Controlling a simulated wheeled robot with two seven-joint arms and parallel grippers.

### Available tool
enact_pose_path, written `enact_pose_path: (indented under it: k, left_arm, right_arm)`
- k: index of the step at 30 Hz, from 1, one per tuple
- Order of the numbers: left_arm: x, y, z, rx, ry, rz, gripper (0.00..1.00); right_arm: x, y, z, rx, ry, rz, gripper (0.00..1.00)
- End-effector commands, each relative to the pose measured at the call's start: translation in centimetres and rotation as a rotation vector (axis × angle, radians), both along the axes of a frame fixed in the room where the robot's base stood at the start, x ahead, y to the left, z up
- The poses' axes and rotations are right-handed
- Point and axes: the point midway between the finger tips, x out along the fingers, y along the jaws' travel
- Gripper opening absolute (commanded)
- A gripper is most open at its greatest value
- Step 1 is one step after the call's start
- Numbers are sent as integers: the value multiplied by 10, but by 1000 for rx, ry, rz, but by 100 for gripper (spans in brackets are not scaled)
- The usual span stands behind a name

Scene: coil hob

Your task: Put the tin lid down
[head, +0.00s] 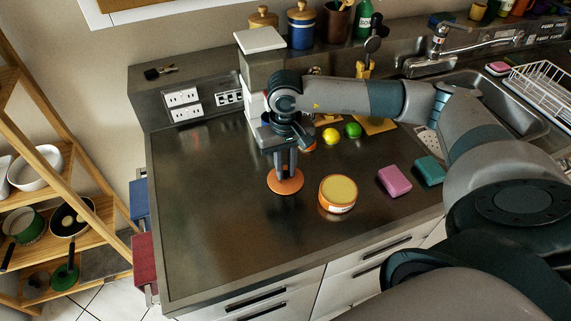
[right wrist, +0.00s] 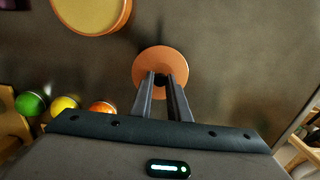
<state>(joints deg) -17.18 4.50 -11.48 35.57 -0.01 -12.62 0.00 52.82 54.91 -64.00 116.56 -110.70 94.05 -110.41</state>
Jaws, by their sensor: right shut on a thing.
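The tin lid (head: 285,181) is a flat orange disc over the dark counter. My right gripper (head: 286,174) comes down from above and is shut on the lid's small dark knob. In the right wrist view the lid (right wrist: 161,62) shows between the fingertips (right wrist: 162,80). I cannot tell whether the lid touches the counter or is held just above it. The open tin (head: 338,194), orange with a yellowish top, stands just to the right of the lid, apart from it; it also shows in the right wrist view (right wrist: 92,12). My left gripper is not in view.
A pink sponge (head: 394,180) and a teal sponge (head: 429,171) lie right of the tin. The counter (head: 205,215) left of the lid is clear. A sink is at the right.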

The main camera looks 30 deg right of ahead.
Motion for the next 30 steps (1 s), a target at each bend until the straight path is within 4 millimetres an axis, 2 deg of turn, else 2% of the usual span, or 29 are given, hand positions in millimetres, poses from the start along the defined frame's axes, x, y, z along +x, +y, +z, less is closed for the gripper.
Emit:
enact_pose_path:
  k: [11,12,14,15,29,30]
  left_arm:
    - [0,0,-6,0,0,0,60]
    - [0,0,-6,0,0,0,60]
    - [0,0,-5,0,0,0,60]
    - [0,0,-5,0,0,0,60]
    - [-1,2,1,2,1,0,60]
    - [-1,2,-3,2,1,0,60]
  right_arm:
    - [0,0,-4,0,-1,-1,0]
    - [0,0,-4,0,-1,-1,18]
    - [0,0,-3,0,-1,-1,32]
    - [0,0,-3,0,-1,-1,34]
    - [0,0,2,0,-1,-1,34]
    - [1,0,2,0,-3,-1,34]
